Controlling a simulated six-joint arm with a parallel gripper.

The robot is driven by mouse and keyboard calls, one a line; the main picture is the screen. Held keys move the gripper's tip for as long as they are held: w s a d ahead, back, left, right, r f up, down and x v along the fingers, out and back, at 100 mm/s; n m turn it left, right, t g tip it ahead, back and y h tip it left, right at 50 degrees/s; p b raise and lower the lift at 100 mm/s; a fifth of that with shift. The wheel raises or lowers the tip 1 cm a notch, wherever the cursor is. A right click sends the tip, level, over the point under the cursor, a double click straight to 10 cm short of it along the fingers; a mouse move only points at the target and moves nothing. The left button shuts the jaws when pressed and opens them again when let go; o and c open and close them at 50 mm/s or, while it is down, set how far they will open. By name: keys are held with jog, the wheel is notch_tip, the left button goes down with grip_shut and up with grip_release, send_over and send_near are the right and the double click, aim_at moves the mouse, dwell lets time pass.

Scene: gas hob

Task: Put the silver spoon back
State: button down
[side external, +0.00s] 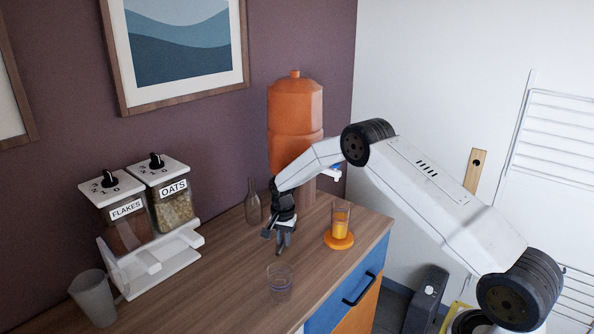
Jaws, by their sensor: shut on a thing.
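The small clear glass (279,281) stands on the counter just below and in front of my gripper in the picture.
The flakes and oats dispensers (151,207) and a grey cup (93,297) are left. The counter's front-left is clear.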

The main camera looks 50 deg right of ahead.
aim_at(284, 244)
jog(key=shift+f, duration=0.15)
jog(key=c, duration=0.6)
grip_release()
jog(key=shift+r, duration=0.2)
notch_tip(284, 244, up, 12)
dwell(0.6)
jog(key=s+a+n+t, duration=0.1)
jog(key=s+a+n, duration=0.3)
jog(key=s, duration=0.5)
jog(key=s+a+r+n, duration=0.1)
jog(key=s+a+n, duration=0.4)
jog(key=s, duration=0.4)
jog(key=s+a+r+n+t, duration=0.1)
jog(key=s+a+n, duration=0.3)
jog(key=s, duration=0.5)
jog(key=shift+a+t, duration=0.3)
jog(key=shift+a, duration=0.15)
